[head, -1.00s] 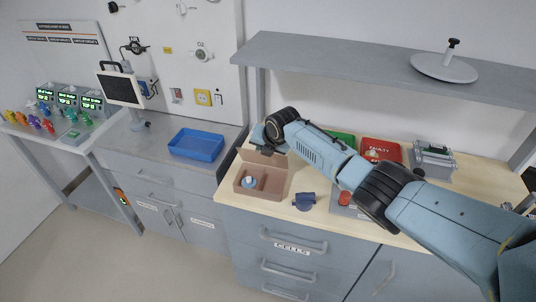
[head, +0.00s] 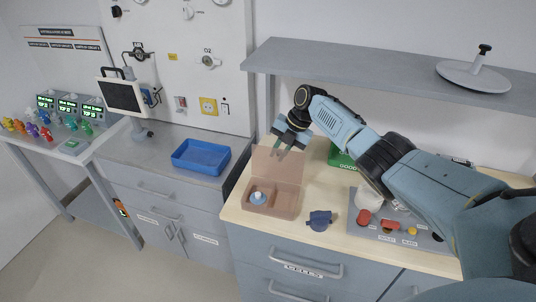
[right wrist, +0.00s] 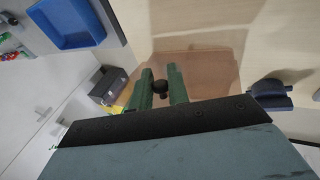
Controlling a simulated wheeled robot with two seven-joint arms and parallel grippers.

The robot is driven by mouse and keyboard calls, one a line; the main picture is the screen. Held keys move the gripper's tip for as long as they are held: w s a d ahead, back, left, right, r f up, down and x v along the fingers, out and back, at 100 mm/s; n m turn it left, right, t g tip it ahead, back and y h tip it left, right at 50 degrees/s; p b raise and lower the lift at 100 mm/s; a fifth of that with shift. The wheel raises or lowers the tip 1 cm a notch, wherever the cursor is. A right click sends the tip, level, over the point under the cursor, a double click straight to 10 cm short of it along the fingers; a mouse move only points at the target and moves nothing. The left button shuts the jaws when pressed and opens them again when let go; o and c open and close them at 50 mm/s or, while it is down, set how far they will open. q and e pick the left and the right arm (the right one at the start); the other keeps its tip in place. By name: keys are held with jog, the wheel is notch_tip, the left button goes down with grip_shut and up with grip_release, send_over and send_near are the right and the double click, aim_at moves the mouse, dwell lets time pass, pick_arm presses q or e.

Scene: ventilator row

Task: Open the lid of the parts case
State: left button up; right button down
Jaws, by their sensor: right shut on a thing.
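The parts case (head: 270,212) is a brown box with compartments at the left end of the wooden worktop. Its lid (head: 279,166) stands raised at the back edge, so the inside shows. A small white and blue part (head: 258,198) sits in the left compartment. My right gripper (head: 284,151) is at the top edge of the lid. In the right wrist view its green fingers (right wrist: 161,88) are on either side of a small dark knob (right wrist: 159,87), shut on it, with the brown lid (right wrist: 200,62) behind. My left gripper is not in view.
A dark blue part (head: 319,220) lies right of the case. A green tray (head: 340,160) is partly hidden behind my right arm. A grey panel (head: 366,228) with red pieces lies further right. A grey shelf (head: 360,75) overhangs the worktop. A blue bin (head: 200,156) stands left.

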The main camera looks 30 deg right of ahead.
jog(key=shift+f, duration=0.1)
dwell(0.3)
jog(key=c, duration=1.5)
grip_release()
jog(key=shift+o, duration=0.2)
jog(key=shift+d+r, duration=0.15)
jog(key=shift+r, duration=0.05)
jog(key=s+d+b, duration=0.3)
jog(key=s+d, duration=0.2)
jog(key=d, duration=0.6)
jog(key=shift+d+r, duration=0.15)
jog(key=shift+r, duration=0.3)
